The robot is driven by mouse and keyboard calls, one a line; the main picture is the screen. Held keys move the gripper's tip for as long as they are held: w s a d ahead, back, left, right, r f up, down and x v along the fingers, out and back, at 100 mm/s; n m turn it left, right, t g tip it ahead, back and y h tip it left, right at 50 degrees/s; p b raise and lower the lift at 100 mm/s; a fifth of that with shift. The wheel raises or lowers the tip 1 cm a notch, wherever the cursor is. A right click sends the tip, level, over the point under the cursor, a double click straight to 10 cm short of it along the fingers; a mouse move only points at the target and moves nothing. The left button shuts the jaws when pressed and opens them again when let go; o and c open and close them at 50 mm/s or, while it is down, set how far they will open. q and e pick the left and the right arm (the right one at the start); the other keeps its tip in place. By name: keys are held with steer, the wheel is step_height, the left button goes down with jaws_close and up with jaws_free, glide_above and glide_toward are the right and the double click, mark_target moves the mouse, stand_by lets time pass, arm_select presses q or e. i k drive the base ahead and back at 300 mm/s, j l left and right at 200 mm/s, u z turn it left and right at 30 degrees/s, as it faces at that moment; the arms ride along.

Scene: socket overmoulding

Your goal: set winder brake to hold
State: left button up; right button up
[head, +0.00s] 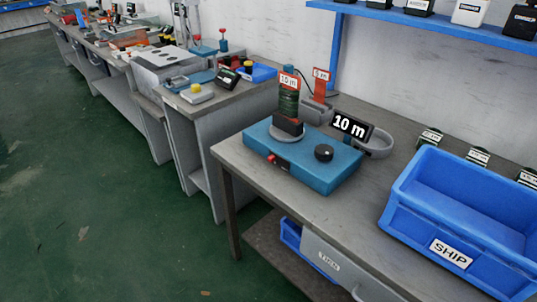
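The winder is a teal box (303,161) on the near end of the grey bench. A dark upright piece wound with dark green (289,104) stands on a grey round base on its left part, with a red "10 m" tag (289,82) on top. A black round knob (323,152) sits on its top right, and a small red lever or switch (271,158) is on its front face. I cannot read which of these is the brake or its setting. Neither of my grippers is in view.
A blue bin labelled "SHIP" (463,222) stands right of the winder. A black "10 m" sign (352,126) and a grey ring-shaped piece (379,146) are behind it. A drawer (330,262) is below. Green floor (90,210) is clear at left.

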mark_target(272, 158)
steer(key=i+j, duration=0.15)
steer(key=j, duration=0.25)
steer(key=i+j+z, duration=0.1)
steer(key=j, duration=0.35)
steer(key=i+j+z, duration=0.1)
steer(key=i+j, duration=0.15)
steer(key=j, duration=0.15)
steer(key=i+j, duration=0.1)
steer(key=j, duration=0.35)
steer(key=i+j+z, duration=0.1)
steer(key=j, duration=0.35)
steer(key=i+j, duration=0.15)
steer(key=j, duration=0.25)
steer(key=i+j+z, duration=0.1)
steer(key=j, duration=0.35)
steer(key=i+j, duration=0.15)
steer(key=j, duration=0.3)
steer(key=z, duration=0.05)
